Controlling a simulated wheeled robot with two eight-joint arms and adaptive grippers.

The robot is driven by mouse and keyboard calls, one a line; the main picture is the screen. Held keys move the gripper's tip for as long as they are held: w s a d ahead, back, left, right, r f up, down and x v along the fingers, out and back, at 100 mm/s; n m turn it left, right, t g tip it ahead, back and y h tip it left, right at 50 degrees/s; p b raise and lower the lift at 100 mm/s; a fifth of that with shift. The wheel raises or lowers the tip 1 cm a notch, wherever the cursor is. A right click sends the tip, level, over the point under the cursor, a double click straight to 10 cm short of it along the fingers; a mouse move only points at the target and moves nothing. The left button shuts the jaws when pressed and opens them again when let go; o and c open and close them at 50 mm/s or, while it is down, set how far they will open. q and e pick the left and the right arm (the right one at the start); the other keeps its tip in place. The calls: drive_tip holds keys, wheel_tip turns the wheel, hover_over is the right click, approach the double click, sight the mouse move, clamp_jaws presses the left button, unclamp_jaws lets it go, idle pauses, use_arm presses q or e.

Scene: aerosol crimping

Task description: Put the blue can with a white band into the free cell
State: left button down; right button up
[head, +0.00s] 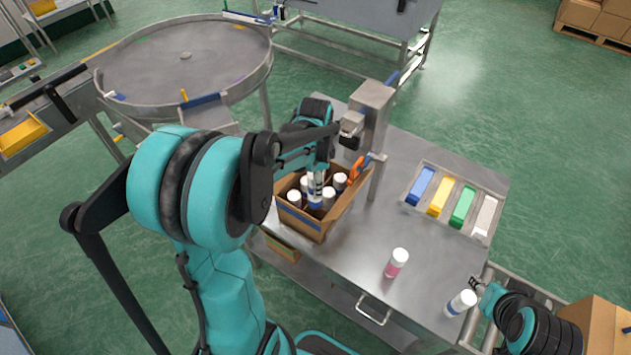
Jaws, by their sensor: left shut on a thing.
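My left gripper (317,168) points down over the open cardboard box (309,226) and is shut on the blue can with a white band (315,194). The can is at the box opening among several white-topped cans; its lower end is hidden, so I cannot tell whether it rests on the bottom. The free cell cannot be made out behind the gripper and cans. My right gripper (475,284) is at the table's right edge, close to a white-topped can with a blue lower part (461,302). Its fingers are too small to read.
A pink can with a white top (396,263) stands on the steel table (345,265). A tray with blue, yellow, green and white blocks (450,204) lies at the right.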

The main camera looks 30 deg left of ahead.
use_arm(q)
drive_tip(key=f+b, duration=0.1)
drive_tip(key=f, duration=0.2)
drive_tip(key=f+b, duration=0.1)
drive_tip(key=shift+w+f+b, duration=0.15)
drive_tip(key=shift+w+b, duration=0.1)
drive_tip(key=shift+b, duration=0.1)
drive_tip(key=shift+s+f+b, duration=0.1)
drive_tip(key=shift+f+b, duration=0.2)
drive_tip(key=shift+f, duration=0.1)
wheel_tip(320, 180, down, 10)
drive_tip(key=b, duration=0.8)
drive_tip(key=shift+f, duration=0.25)
drive_tip(key=c, duration=0.9)
unclamp_jaws()
wheel_tip(320, 180, up, 12)
